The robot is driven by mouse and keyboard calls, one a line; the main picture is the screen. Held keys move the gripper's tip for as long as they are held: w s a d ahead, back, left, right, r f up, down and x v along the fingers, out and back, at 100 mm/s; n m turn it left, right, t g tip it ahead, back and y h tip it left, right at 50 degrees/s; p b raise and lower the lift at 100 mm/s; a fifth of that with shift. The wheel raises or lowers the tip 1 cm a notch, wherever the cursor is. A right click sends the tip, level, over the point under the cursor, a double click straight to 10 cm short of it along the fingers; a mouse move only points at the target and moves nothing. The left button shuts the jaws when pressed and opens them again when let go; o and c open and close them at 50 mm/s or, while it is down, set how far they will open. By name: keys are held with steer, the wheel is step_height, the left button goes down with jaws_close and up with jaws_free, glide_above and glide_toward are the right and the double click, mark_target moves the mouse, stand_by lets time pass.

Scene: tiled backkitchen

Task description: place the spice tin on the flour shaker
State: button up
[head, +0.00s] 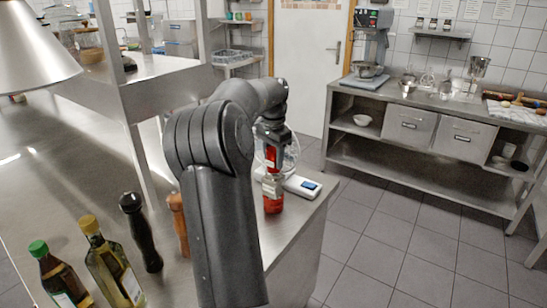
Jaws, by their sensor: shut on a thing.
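My gripper (273,145) points down at the far end of the steel counter, partly behind my own arm. It is shut on a small red item, which looks like the spice tin (271,158). Directly below it stands an upright container with a pale upper part and a red lower part, which looks like the flour shaker (273,203). The tin appears in line above the shaker. From this angle I cannot tell whether they touch.
A white scale (302,187) with a clear bowl (291,152) stands just right of and behind the shaker. A dark pepper mill (141,232), a wooden mill (179,222) and two bottles (112,266) stand at the near left. The counter's right edge is close.

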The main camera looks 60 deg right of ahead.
steer(key=shift+f, duration=0.1)
steer(key=o, duration=1)
